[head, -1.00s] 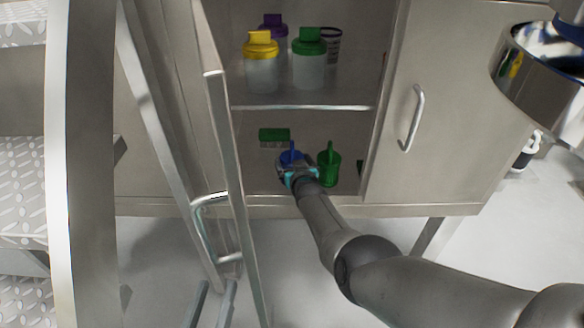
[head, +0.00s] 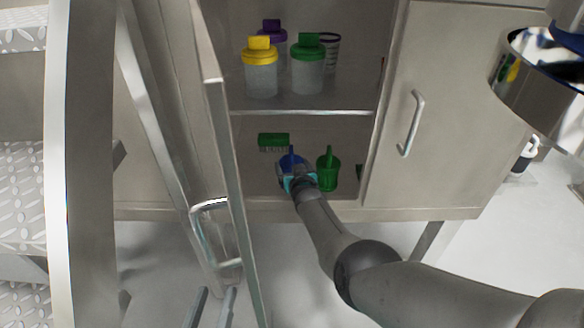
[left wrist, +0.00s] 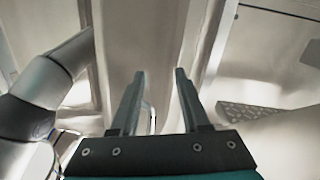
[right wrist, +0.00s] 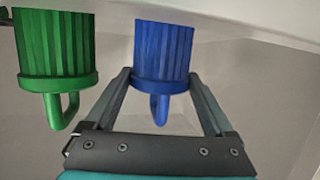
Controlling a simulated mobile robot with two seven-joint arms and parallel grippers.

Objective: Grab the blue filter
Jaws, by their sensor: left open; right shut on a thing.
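The blue filter (head: 290,158) is a ribbed cup with a looped handle, on the lower shelf of the open cabinet. In the right wrist view the blue filter (right wrist: 163,52) sits between the fingers of my right gripper (right wrist: 160,76), which is shut on it. In the head view my right gripper (head: 297,180) hides part of the filter. A similar green filter (head: 328,172) stands just to its right, apart from the gripper. My left gripper (head: 217,293) is open and empty, low in front of the cabinet door. Its fingers also show in the left wrist view (left wrist: 158,78).
A green brush (head: 273,140) lies behind the blue filter. Yellow-, green- and purple-lidded bottles (head: 260,72) stand on the shelf above (head: 300,112). The open door (head: 232,170) stands left of my right arm; a closed door (head: 440,110) is on the right.

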